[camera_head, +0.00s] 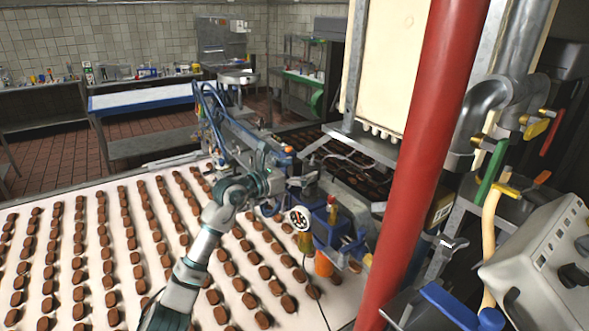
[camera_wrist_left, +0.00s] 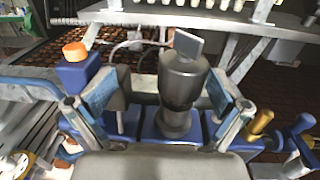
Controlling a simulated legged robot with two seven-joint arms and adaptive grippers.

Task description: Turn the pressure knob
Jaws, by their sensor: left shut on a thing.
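The pressure knob (camera_wrist_left: 184,78) is a grey metal cylinder with a flat tab on top, standing on a blue block in the left wrist view. My left gripper (camera_wrist_left: 165,92) is around it, one blue-padded finger on each side, and is shut on it. In the head view my left gripper (camera_head: 291,181) reaches in at the blue machine (camera_head: 240,135); the knob is hard to make out there. A round white pressure gauge (camera_head: 299,218) sits just below the gripper. I cannot make out my right gripper.
Rows of brown biscuits lie on the white conveyor (camera_head: 90,240) under my left arm. A red pipe (camera_head: 425,150) stands to the right. An orange cap (camera_wrist_left: 74,51) and a brass fitting (camera_wrist_left: 262,121) flank the knob. A grey control box (camera_head: 545,260) is at far right.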

